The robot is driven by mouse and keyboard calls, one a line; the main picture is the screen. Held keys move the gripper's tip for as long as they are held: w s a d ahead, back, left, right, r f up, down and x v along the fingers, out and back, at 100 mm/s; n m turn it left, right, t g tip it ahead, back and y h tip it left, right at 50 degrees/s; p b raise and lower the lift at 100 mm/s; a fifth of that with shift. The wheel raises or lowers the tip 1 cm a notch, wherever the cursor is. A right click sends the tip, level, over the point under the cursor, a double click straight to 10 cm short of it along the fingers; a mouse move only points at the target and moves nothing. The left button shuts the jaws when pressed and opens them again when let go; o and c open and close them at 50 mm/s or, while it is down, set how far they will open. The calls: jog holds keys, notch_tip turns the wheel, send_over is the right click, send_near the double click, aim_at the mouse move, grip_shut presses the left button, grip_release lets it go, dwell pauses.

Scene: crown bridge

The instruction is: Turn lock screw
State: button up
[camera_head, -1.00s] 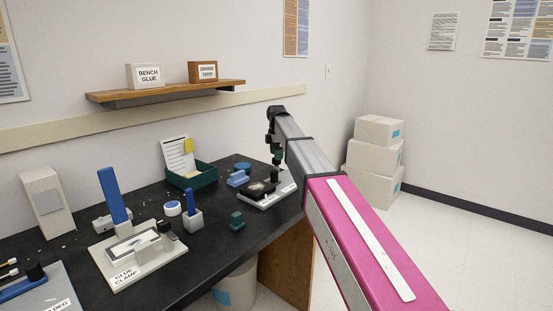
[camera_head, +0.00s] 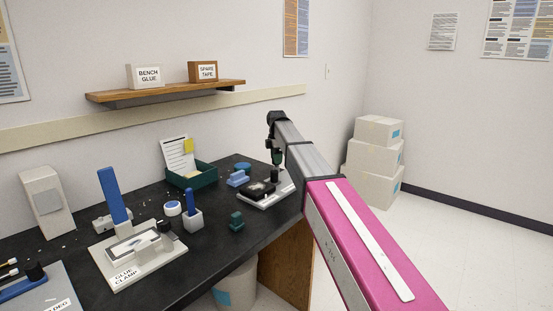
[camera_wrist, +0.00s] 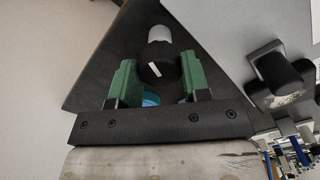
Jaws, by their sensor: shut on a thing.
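The lock screw's black knob (camera_wrist: 157,68) shows in the wrist view, with a white mark on its face and a pale cylinder beyond it. My gripper (camera_wrist: 160,82) has a green finger on either side of the knob and is shut on it. In the head view my gripper (camera_head: 277,158) points down at the far right end of the dark bench. Below it lies a white base plate (camera_head: 284,194) with a dark fixture (camera_head: 258,190). The knob is hard to make out in the head view, and which way its mark points there cannot be seen.
A dark rounded part (camera_wrist: 275,75) shows right of my gripper in the wrist view. White boxes stand on the floor behind.

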jog(key=shift+m, duration=0.3)
jog(key=m, duration=0.8)
jog(key=shift+m, duration=0.3)
jog(key=m, duration=0.8)
jog(key=shift+m, duration=0.4)
jog(key=o, duration=0.9)
jog(key=shift+o, duration=0.2)
